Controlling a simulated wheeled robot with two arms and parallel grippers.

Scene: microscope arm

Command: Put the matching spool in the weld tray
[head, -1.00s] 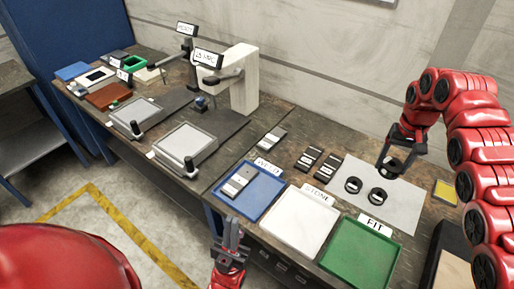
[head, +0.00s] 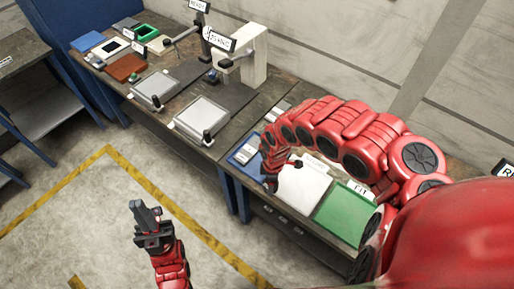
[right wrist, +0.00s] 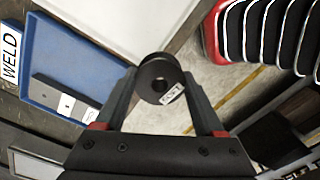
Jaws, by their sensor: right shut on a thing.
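My right gripper (right wrist: 160,98) is shut on a black spool (right wrist: 158,72) with a centre hole and a small white label, whose print I cannot read surely. In the head view my right gripper (head: 271,183) is over the front edge of the trays; the arm hides much of the table there. The blue weld tray (right wrist: 85,38), with its WELD sign, is left of the spool in the wrist view. The tray also shows in the head view (head: 236,159). My left gripper (head: 148,217) is over the floor, apart from the table.
The white tray (head: 305,190) is right of the weld tray, and the green FIT tray (head: 345,212) is beyond it. Microscope stands (head: 254,55) and grey plates (head: 203,118) are further left. My right arm covers the sheet area behind the trays.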

